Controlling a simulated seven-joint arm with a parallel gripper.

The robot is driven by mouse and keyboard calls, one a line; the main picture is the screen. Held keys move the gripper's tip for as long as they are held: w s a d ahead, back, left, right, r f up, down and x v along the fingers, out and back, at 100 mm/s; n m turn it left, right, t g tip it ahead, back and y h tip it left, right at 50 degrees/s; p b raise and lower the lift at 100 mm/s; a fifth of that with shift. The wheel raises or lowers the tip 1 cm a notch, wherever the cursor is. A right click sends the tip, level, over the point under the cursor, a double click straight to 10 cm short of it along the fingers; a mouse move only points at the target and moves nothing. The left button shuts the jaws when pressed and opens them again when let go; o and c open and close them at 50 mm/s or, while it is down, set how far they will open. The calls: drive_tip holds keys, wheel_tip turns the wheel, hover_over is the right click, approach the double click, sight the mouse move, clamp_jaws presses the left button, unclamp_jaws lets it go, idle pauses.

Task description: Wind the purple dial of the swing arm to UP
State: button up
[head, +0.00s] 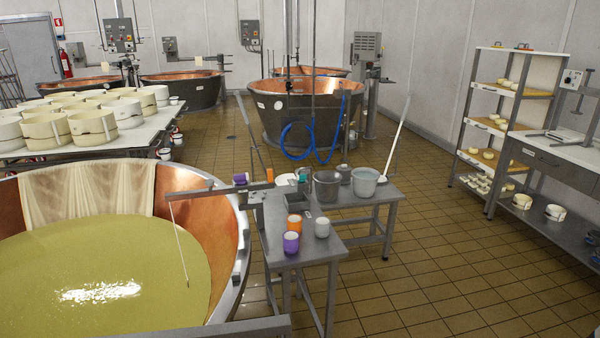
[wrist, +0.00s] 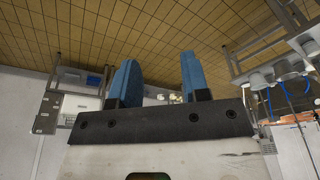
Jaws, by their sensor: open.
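The swing arm (head: 205,190) is a grey bar reaching over the rim of the near copper vat, with a thin rod hanging from it into the yellow-green liquid. A small purple piece (head: 240,179), which looks like the dial, sits at the arm's right end near the table. Its markings are too small to read, so its setting cannot be told. My gripper (wrist: 160,80) shows in the wrist view with two blue fingers apart and nothing between them. It is not in the head view, and the dial cannot be made out in the wrist view.
A grey table (head: 325,257) right of the near vat (head: 238,225) holds a purple cup (head: 291,242), an orange cup (head: 294,222), a white cup (head: 322,227) and grey buckets (head: 364,183). Cheese moulds (head: 92,127) crowd a left table. Tiled floor (head: 450,255) is clear at right.

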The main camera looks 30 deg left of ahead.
drive_tip(key=w+a+r+m, duration=0.1)
drive_tip(key=w+a+r, duration=0.35)
drive_tip(key=w, duration=0.35)
drive_tip(key=w+a+r, duration=0.4)
drive_tip(key=w+a, duration=0.2)
drive_tip(key=w, duration=0.2)
drive_tip(key=w+a+r+m, duration=0.1)
drive_tip(key=w+a+r, duration=0.35)
drive_tip(key=w, duration=0.35)
drive_tip(key=w+a+r+m+g, duration=0.1)
drive_tip(key=w+a, duration=0.7)
drive_tip(key=a, duration=0.4)
drive_tip(key=w+a+r+g, duration=0.1)
drive_tip(key=w+a, duration=0.6)
drive_tip(key=a, duration=0.5)
drive_tip(key=w+a+f+m, duration=0.1)
drive_tip(key=w+a, duration=0.1)
drive_tip(key=a, duration=0.5)
drive_tip(key=w+a+f, duration=0.2)
drive_tip(key=a, duration=0.5)
drive_tip(key=m, duration=0.3)
approach(241, 178)
drive_tip(key=shift+w+g, duration=0.3)
drive_tip(key=shift+w, duration=0.4)
drive_tip(key=shift+s+a+f, duration=0.15)
drive_tip(key=shift+s+a, duration=0.15)
drive_tip(key=shift+a, duration=0.05)
drive_tip(key=shift+f, duration=0.1)
drive_tip(key=shift+f, duration=3.85)
